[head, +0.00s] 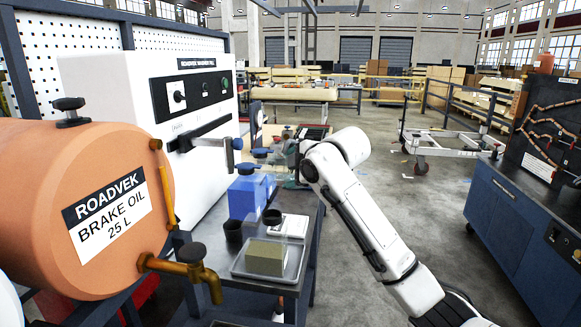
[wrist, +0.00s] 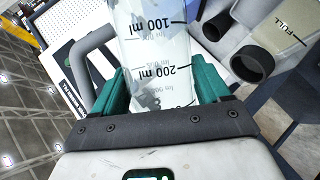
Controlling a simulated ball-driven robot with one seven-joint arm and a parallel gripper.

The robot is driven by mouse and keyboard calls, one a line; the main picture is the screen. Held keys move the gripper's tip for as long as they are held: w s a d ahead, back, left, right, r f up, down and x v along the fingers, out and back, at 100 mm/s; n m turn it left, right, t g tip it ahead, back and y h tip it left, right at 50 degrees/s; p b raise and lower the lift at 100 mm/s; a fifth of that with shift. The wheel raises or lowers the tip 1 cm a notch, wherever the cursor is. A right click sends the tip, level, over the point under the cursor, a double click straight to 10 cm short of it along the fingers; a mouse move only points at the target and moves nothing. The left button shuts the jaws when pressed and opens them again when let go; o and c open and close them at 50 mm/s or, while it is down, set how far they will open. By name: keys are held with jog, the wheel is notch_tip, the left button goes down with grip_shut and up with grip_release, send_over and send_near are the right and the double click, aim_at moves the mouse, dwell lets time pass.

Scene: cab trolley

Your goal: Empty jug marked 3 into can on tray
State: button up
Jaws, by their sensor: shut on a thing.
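My gripper (wrist: 162,90) has teal fingers closed on both sides of a clear jug (wrist: 160,45) with black marks reading 100 ml and 200 ml. No number 3 shows on it. I cannot tell how full it is or how far it tilts. In the head view my gripper (head: 291,178) is small and partly hidden behind my arm, above the far part of the bench. A shallow tray (head: 240,270) is nearer, bearing an olive-coloured block-shaped thing (head: 265,258). In the wrist view a pale container with a FULL mark (wrist: 290,42) and a dark round mouth (wrist: 251,64) lie right of the jug.
An orange brake oil drum (head: 60,230) with a brass tap (head: 190,268) fills the left. A white washer-fill cabinet (head: 130,95) stands behind. Blue containers (head: 248,197) and a black cup (head: 233,231) crowd the bench. Open floor (head: 400,210) lies to the right.

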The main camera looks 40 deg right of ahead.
jog(key=r+m+y+p, duration=0.1)
jog(key=m+y+p, duration=0.1)
jog(key=p, duration=0.1)
jog(key=shift+d+r+p, duration=0.15)
jog(key=shift+r+p, duration=0.15)
jog(key=shift+r, duration=0.1)
jog(key=m+y+p, duration=0.1)
jog(key=a+m+y+p, duration=0.1)
jog(key=p, duration=0.1)
jog(key=m+y+p, duration=0.1)
jog(key=p, duration=0.1)
jog(key=shift+a+r, duration=0.25)
jog(key=shift+a, duration=0.15)
jog(key=shift+a+m+y+p, duration=0.55)
jog(key=shift+m+y+p, duration=0.45)
jog(key=shift+y, duration=0.1)
